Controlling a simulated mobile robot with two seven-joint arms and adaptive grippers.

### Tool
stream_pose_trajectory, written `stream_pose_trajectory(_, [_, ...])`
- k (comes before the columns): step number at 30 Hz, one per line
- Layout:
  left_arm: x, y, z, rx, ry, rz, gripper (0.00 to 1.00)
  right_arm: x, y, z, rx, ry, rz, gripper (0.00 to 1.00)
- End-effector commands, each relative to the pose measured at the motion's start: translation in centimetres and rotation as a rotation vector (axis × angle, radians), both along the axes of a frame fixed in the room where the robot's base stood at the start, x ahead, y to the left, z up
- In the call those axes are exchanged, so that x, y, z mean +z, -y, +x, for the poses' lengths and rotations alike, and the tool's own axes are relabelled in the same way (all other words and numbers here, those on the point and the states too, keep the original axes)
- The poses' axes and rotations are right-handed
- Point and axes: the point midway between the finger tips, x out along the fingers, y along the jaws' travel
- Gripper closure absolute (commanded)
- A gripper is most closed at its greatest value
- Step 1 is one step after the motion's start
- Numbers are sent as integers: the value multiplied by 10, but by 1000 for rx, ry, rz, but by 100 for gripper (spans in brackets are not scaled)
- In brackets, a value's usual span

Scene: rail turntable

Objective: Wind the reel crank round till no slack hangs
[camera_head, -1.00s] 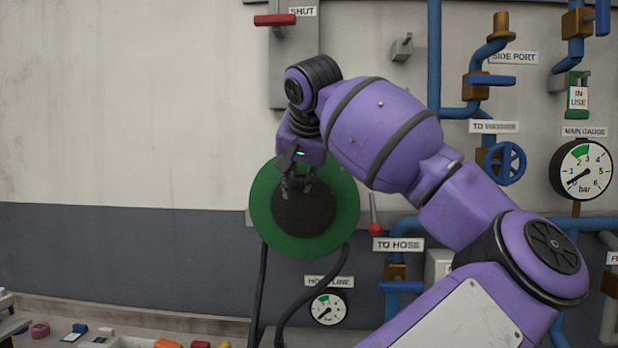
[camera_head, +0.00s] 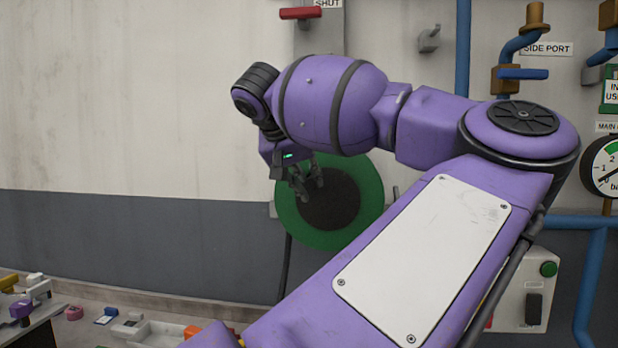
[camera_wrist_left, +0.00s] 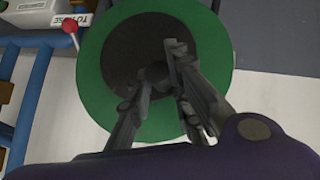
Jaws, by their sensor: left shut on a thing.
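The reel (camera_head: 365,205) is a green disc with a dark round middle, mounted on the wall; it also fills much of the left wrist view (camera_wrist_left: 92,62). My left gripper (camera_head: 308,187) is at the upper left of the reel's dark middle. In the left wrist view its fingers (camera_wrist_left: 158,75) close on a dark knob, the crank handle (camera_wrist_left: 154,70), mostly hidden between them. A dark hose (camera_head: 285,268) hangs below the reel's left side. My arm covers the area below and right of the reel, so any other hose there is hidden. My right gripper is not in view.
A red lever (camera_head: 300,13) sits above on a grey panel. A small red-knobbed lever (camera_wrist_left: 70,26) stands beside the reel. Blue pipes (camera_head: 463,50) and a gauge (camera_head: 607,168) are at right. Small objects and a tray (camera_head: 155,333) lie lower left. The left wall is bare.

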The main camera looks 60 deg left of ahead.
Motion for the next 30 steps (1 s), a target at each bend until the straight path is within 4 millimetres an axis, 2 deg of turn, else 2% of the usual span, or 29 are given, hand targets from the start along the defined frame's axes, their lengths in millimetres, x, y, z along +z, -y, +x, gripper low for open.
stream_pose_trajectory(1, [-6,2,0,-2,-7,-14,100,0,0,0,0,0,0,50])
stream_pose_trajectory(10, [-6,2,1,-3,-6,-14,100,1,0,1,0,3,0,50])
stream_pose_trajectory(11, [-6,2,1,-3,-6,-14,80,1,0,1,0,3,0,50])
stream_pose_trajectory(14, [-5,2,1,-3,-5,-12,67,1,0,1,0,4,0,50])
stream_pose_trajectory(30, [3,2,-3,-2,1,-3,67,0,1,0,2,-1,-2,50])
